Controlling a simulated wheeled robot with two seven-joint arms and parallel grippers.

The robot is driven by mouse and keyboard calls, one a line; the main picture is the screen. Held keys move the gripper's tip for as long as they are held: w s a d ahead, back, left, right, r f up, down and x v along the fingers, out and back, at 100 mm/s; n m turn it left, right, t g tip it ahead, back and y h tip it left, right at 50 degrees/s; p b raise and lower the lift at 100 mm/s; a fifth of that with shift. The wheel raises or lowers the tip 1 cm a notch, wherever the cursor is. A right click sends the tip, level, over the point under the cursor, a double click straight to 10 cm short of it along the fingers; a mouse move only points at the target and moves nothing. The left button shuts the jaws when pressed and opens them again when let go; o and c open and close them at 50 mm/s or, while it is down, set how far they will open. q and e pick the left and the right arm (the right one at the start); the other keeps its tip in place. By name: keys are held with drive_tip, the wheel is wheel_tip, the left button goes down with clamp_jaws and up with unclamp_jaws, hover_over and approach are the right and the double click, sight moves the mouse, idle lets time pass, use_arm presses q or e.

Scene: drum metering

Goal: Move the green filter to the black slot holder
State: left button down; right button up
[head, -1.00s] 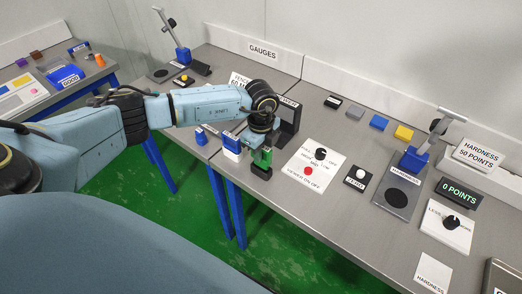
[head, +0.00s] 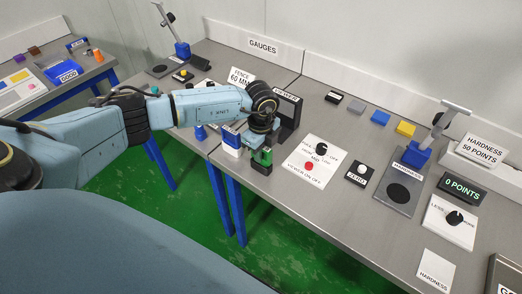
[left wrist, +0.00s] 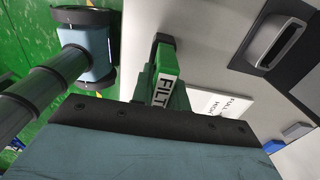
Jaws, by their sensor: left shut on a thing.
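My left gripper (head: 260,141) is shut on the green filter (head: 264,157) at the front edge of the right table. The filter is upright, with its lower end at the black slot holder (head: 262,169); it appears to sit in the slot, but the gripper and angle hide how deep. In the left wrist view the green filter (left wrist: 166,62) shows its white label, partly readable as "FILT", above the dark gripper edge. My right gripper is not in view.
A white-and-blue block (head: 231,142) stands close left of the holder. A black upright viewer (head: 289,112) stands behind it. A white control plate (head: 314,160) with black knob and red button lies to the right. A black ZERO button box (head: 360,172) is farther right.

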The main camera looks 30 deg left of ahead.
use_arm(q)
drive_tip(key=shift+f, duration=0.4)
drive_tip(key=c, duration=1.3)
unclamp_jaws()
wheel_tip(320, 180, up, 13)
drive_tip(key=shift+r+b, duration=0.2)
drive_tip(key=shift+b, duration=0.2)
